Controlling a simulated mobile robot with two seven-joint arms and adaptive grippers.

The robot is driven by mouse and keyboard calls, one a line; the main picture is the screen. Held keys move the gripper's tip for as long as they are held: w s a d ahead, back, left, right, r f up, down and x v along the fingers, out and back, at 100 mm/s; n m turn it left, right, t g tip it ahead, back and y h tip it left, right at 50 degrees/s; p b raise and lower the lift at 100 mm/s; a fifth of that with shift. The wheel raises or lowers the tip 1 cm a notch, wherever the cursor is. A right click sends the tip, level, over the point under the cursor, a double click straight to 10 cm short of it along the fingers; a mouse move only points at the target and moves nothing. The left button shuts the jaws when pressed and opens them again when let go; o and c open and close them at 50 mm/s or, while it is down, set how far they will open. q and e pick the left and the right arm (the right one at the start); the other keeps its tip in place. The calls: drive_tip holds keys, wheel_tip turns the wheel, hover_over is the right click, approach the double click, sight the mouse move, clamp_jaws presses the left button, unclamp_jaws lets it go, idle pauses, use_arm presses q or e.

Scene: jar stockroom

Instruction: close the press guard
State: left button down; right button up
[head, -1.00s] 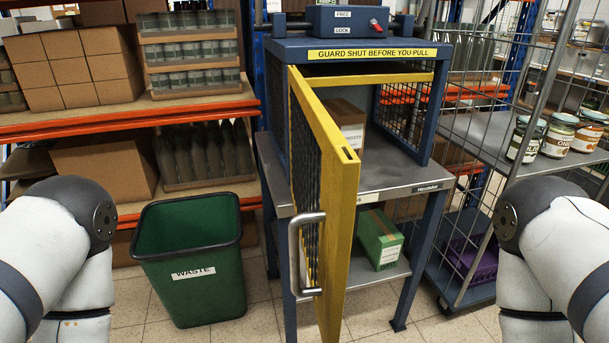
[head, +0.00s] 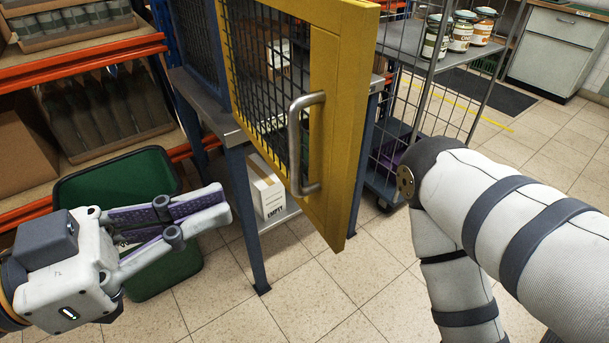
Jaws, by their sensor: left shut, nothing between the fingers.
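The press guard (head: 340,110) is a yellow-framed mesh door with a metal bar handle (head: 296,140). Its outer face is towards me, and its free edge stands out from the blue press frame (head: 195,40), so it is open. My left gripper (head: 222,206) is shut and empty, in front of the green bin and left of the handle, apart from the guard. My right arm comes in at the right, but its gripper is out of view.
A green bin (head: 125,180) stands under my left gripper, beside shelving with bottles (head: 105,110). A white box (head: 268,192) sits on the stand's lower shelf. A wire cage trolley (head: 425,95) with jars (head: 460,32) is behind the guard. The floor in front is clear.

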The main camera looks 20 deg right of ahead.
sight(343, 163)
use_arm(q)
drive_tip(key=x, duration=1.2)
drive_tip(key=shift+d, duration=0.3)
drive_tip(key=shift+w, duration=0.1)
